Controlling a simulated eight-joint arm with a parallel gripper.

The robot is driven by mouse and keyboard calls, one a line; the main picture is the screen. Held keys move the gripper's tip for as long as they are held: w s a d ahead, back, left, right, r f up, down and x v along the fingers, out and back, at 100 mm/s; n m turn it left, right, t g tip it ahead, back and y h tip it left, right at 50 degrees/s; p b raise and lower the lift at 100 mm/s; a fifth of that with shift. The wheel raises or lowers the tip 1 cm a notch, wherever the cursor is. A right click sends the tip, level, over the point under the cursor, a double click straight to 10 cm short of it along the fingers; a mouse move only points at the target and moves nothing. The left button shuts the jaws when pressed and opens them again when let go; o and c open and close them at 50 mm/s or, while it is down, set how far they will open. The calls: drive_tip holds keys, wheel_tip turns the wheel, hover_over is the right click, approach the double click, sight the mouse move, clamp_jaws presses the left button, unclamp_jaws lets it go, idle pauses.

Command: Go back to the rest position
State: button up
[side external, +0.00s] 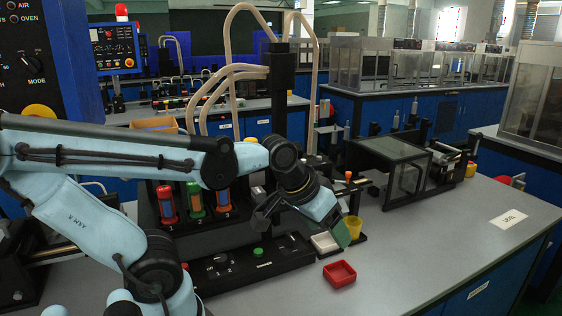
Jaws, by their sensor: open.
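My gripper (337,229) is at the end of my light blue arm, tilted down to the right above the grey bench (420,250). It is open. A green piece shows at its tip, and I cannot tell whether it is part of the gripper. No object shows held between the fingers. A small red tray (340,273) lies on the bench below and in front of the gripper.
A dark glass-sided box (395,170) stands to the right. The bench's right front is clear except for a white label (510,218).

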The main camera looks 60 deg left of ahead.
drive_tip(key=shift+s+d+f+m+t, duration=0.5)
drive_tip(key=shift+s+d+m, duration=0.2)
drive_tip(key=shift+m, duration=0.5)
drive_tip(key=shift+c, duration=0.4)
